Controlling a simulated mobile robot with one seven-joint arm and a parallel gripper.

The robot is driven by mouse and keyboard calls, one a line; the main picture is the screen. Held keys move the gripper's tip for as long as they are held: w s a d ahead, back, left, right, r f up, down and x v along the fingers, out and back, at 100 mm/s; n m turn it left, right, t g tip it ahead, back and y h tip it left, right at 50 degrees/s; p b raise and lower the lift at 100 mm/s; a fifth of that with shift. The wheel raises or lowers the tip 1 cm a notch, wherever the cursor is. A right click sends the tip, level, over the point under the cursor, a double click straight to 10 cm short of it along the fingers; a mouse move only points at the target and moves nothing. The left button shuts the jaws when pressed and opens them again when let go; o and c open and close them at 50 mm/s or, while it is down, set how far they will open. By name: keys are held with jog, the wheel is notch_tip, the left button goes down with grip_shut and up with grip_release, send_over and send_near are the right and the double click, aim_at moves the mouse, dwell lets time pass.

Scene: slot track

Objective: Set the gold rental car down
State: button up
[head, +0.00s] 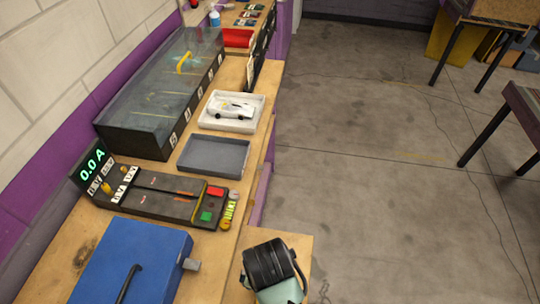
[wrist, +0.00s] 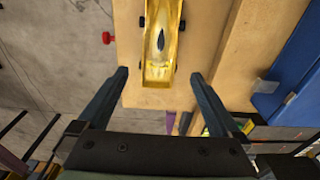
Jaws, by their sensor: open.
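The gold rental car (wrist: 161,45) sits on a pale wooden surface (wrist: 210,45) in the wrist view, with its black wheels at the sides. My gripper (wrist: 160,76) is open, one finger to each side of the car's near end. The car's body lies mostly beyond the fingertips, and neither finger visibly touches it. The car does not show in the head view, where my dark arm (head: 270,264) covers part of a wooden ledge (head: 301,246) at the bench's front.
A white car (head: 231,107) lies in a white tray (head: 259,106). An empty grey tray (head: 214,155), a control panel (head: 165,201) reading 0.0 A and a blue box (head: 130,262) stand on the bench. A clear-topped case (head: 160,85) is behind.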

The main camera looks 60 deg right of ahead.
jog(key=shift+r, duration=0.8)
jog(key=w+d+r+n+t+h, duration=0.1)
jog(key=w+r+n+t+h, duration=0.35)
jog(key=w+r, duration=1)
jog(key=w+a+r+n+t+y, duration=0.1)
jog(key=w+a+r+n+t, duration=0.15)
jog(key=w+r+t, duration=0.7)
jog(key=s+a+r+n+t+y, duration=0.1)
jog(key=a+r+t, duration=0.25)
jog(key=r, duration=0.75)
jog(key=a+r+n+t, duration=0.2)
jog(key=a+r, duration=0.3)
jog(key=r, duration=0.6)
jog(key=s+a+r+n+t+y, duration=0.1)
jog(key=a+r+t, duration=0.25)
jog(key=r, duration=0.75)
jog(key=s+a+r+n+t+y, duration=0.2)
jog(key=s+a+r+t, duration=0.2)
jog(key=s+r, duration=0.2)
notch_tip(320, 180, up, 3)
jog(key=shift+s+f, duration=0.2)
jog(key=shift+d, duration=0.1)
